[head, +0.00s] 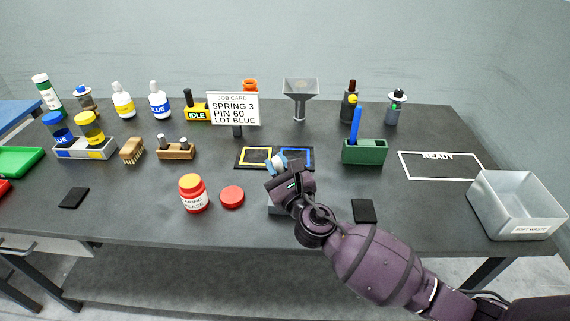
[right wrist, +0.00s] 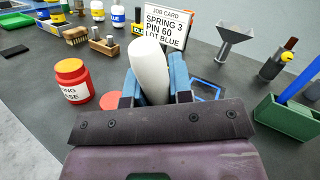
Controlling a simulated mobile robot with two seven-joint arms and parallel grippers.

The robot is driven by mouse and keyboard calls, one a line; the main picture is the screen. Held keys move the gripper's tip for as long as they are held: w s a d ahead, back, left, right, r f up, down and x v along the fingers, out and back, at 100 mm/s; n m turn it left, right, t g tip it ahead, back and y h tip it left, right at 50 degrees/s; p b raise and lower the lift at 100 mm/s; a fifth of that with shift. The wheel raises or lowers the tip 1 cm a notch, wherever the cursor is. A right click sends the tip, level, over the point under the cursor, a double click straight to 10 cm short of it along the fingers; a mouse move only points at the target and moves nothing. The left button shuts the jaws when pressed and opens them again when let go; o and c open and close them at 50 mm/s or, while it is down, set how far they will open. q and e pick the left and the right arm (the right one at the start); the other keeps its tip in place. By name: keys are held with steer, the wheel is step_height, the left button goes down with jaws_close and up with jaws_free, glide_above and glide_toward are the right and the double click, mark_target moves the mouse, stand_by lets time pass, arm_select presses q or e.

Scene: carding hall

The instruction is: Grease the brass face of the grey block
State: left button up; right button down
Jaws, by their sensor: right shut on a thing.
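My right gripper (head: 278,165) is shut on a pale, rounded, stick-like thing (right wrist: 149,70), which stands up between its blue fingers. Its lower end is hidden by the gripper. A grey block (head: 275,209) shows only in part under my right gripper in the head view; no brass face shows. The red grease jar (head: 193,197) stands to the left, with a yellowish top showing; it also shows in the right wrist view (right wrist: 73,86). A red lid (head: 232,197) lies flat beside the jar. My left gripper is not in view.
Behind my gripper lies a dark mat (head: 240,165) with yellow and blue frames. A green holder (head: 364,152) with a blue stick stands right of it. A small black pad (head: 363,211) lies near the front edge. A grey bin (head: 489,207) stands far right, below the bare READY outline (head: 438,178).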

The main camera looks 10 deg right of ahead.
steer(key=a, duration=0.1)
steer(key=w+a, duration=0.1)
steer(key=a, duration=0.2)
steer(key=shift+w+a+p, duration=0.3)
steer(key=shift+p, duration=0.05)
steer(key=shift+f, duration=0.1)
steer(key=shift+s+d+p, duration=0.2)
steer(key=shift+s+d, duration=0.2)
steer(key=shift+d, duration=0.8)
steer(key=shift+s+d+p, duration=0.15)
steer(key=shift+s+d, duration=0.25)
steer(key=shift+d, duration=0.75)
steer(key=shift+s+d+p, duration=0.2)
steer(key=shift+s+d, duration=0.2)
steer(key=shift+d, duration=0.8)
